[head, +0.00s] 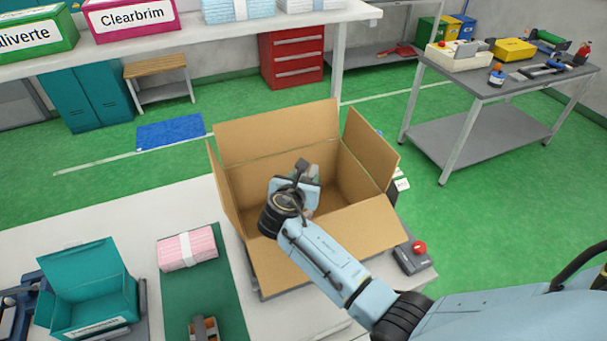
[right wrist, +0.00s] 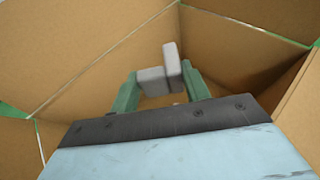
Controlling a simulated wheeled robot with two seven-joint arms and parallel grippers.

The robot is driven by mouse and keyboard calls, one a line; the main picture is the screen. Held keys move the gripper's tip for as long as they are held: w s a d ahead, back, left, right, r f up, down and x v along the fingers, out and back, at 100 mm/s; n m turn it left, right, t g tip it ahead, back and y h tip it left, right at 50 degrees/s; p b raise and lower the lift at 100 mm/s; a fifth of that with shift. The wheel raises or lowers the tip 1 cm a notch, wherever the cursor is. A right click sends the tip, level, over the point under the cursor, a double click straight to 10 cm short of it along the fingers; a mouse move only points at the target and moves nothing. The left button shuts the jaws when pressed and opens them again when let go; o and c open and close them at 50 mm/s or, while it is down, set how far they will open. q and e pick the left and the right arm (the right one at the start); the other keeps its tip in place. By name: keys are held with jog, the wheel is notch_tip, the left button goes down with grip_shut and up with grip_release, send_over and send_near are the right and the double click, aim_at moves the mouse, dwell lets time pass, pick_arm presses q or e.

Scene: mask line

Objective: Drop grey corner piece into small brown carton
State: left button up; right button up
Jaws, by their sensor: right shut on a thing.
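The brown carton (head: 237,190) stands open on the white table with its flaps spread. My right gripper (head: 313,178) reaches down into the carton's opening. In the right wrist view the green fingers of my right gripper (right wrist: 160,92) are shut on the grey corner piece (right wrist: 150,80), an angled light-grey block. The carton's walls (right wrist: 80,65) surround it there. In the head view my wrist mostly hides the piece. How far it is above the carton floor is hard to tell. My left gripper is not in view.
A teal box (head: 90,290) and a pink banded pack (head: 187,248) on a green mat (head: 205,285) lie left of the carton. A device with a red button (head: 413,256) sits at its right. A grey workbench (head: 480,85) with tools stands at the back right.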

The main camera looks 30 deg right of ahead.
jog(key=o, duration=0.7)
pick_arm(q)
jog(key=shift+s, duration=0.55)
pick_arm(e)
jog(key=o, duration=0.3)
pick_arm(q)
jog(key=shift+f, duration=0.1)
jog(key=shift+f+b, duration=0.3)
jog(key=shift+b, duration=0.05)
pick_arm(e)
jog(key=v, duration=1.3)
jog(key=shift+s+a+r, duration=0.1)
jog(key=shift+a, duration=0.1)
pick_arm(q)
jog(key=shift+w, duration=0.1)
